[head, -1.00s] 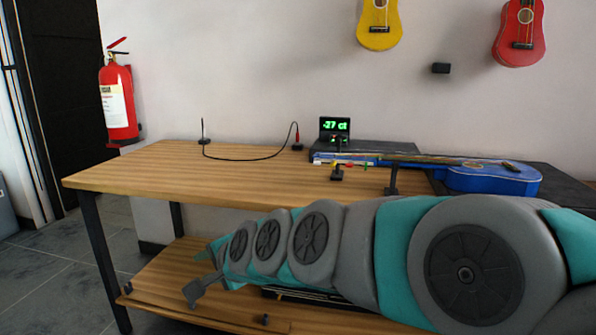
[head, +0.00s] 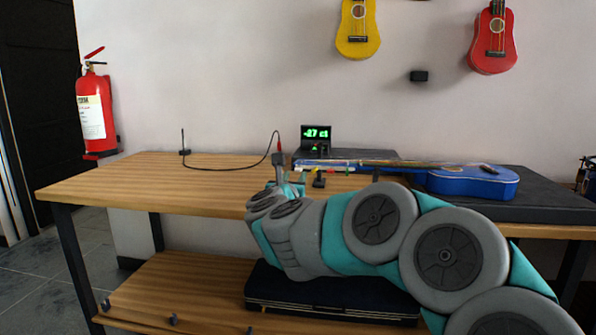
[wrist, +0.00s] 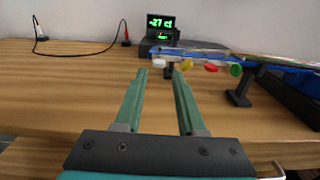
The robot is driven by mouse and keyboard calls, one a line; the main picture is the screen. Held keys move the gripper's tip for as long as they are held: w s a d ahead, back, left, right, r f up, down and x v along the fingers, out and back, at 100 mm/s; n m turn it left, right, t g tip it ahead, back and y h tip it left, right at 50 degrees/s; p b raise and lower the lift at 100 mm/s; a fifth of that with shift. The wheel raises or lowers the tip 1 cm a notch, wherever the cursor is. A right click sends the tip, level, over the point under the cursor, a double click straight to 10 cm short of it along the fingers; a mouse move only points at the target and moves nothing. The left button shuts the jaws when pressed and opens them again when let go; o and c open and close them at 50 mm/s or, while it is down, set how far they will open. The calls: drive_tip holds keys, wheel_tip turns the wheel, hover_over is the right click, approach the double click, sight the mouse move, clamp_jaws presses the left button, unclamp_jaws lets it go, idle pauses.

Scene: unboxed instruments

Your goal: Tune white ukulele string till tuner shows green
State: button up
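A blue ukulele (head: 470,182) lies on the table with its neck pointing left; I see no white ukulele. In the wrist view its headstock carries a white peg (wrist: 160,57), a yellow peg (wrist: 185,65), a red peg (wrist: 211,67) and a green peg (wrist: 235,69). A tuner (head: 316,132) behind the headstock shows about -27 ct in green digits; its screen also shows in the wrist view (wrist: 160,22). My gripper (wrist: 157,73) is open and empty at the table's front. Its fingers point towards the headstock, with the white peg ahead and apart from them.
A small stand (wrist: 241,88) supports the neck, right of my fingers. A black cable (head: 230,168) runs left from a red plug. The wooden table (head: 120,175) is clear at left. A dark case (head: 330,290) lies on the lower shelf.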

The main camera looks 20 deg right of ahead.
sight(298, 170)
drive_tip(key=shift+p+x, duration=0.35)
drive_tip(key=shift+x, duration=2.9)
clamp_jaws()
